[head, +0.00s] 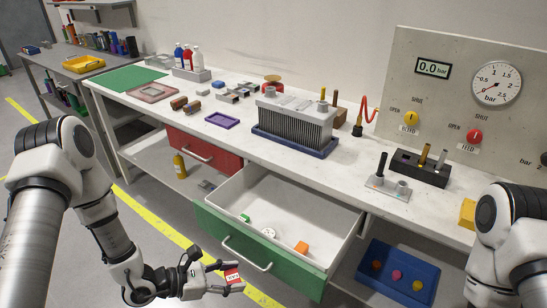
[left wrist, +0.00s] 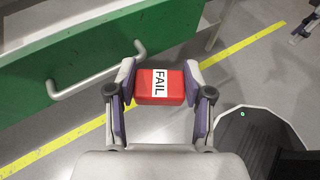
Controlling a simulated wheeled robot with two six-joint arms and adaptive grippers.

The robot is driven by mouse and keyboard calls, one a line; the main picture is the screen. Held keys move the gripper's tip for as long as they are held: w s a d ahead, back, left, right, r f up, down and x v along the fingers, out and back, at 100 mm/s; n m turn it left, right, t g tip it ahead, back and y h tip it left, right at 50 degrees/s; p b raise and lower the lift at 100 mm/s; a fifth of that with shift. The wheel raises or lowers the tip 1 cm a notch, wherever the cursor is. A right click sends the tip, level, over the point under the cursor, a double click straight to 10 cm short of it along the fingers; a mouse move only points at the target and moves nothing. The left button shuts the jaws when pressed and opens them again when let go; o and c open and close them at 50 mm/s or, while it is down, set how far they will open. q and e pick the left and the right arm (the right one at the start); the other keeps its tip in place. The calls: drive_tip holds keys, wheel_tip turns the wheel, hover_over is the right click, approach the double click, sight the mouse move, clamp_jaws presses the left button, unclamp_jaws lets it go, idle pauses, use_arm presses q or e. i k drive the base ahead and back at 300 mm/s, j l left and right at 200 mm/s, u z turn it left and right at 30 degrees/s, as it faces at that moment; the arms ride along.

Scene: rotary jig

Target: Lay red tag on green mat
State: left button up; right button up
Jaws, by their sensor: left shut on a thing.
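The red tag (head: 232,274) has a white "FAIL" label, which reads clearly in the left wrist view (left wrist: 145,88). My left gripper (head: 226,276) is shut on it, with one finger on each side of the tag in the left wrist view. It holds the tag in front of the green drawer front, above the floor. The green mat (head: 130,79) lies flat at the far left end of the workbench, well away from my left gripper. My right arm shows at the right edge of the head view, but its gripper is out of view.
An open drawer (head: 347,222) with a green front and a few small pieces juts out from the bench. A pinkish frame (head: 152,93) lies close to the mat. Bottles (head: 188,57) stand behind it. A finned block (head: 295,120) stands mid-bench.

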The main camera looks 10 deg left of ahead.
sight(124, 76)
drive_tip(key=i+j+z, duration=0.1)
drive_tip(key=j, duration=0.55)
drive_tip(key=i+j, duration=0.2)
drive_tip(key=j, duration=0.45)
drive_tip(key=i+j+z, duration=0.15)
drive_tip(key=j, duration=0.5)
drive_tip(key=i+j, duration=0.1)
drive_tip(key=j, duration=0.6)
drive_tip(key=i+j+z, duration=0.15)
drive_tip(key=j, duration=1.2)
drive_tip(key=i+z, duration=0.05)
drive_tip(key=i, duration=0.05)
